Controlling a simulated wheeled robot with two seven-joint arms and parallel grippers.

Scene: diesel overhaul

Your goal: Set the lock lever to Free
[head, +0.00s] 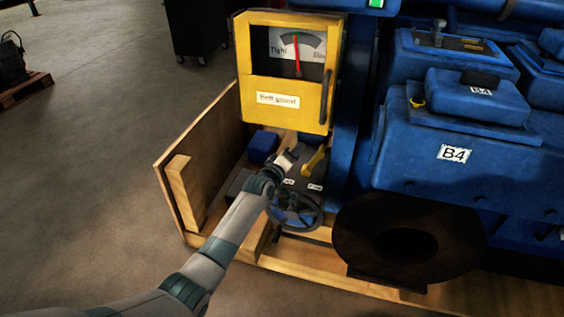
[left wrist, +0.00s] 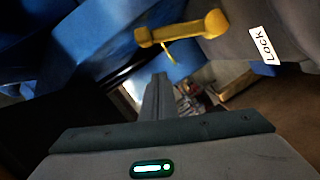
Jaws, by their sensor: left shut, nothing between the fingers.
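The yellow lock lever (head: 315,160) stands on a dark housing above a handwheel, with two small white labels (head: 288,181) (head: 314,186) below it, too small to read there. In the left wrist view the lever (left wrist: 182,30) crosses the top of the picture, and a label reading LOCK (left wrist: 263,45) is to its right. The Free label cannot be made out. My left gripper (head: 291,155) is just left of the lever in the head view. Its closed fingers (left wrist: 158,90) appear below the lever in the wrist view, holding nothing; contact cannot be told. My right gripper is not in view.
A yellow belt guard with a gauge (head: 285,99) hangs above.

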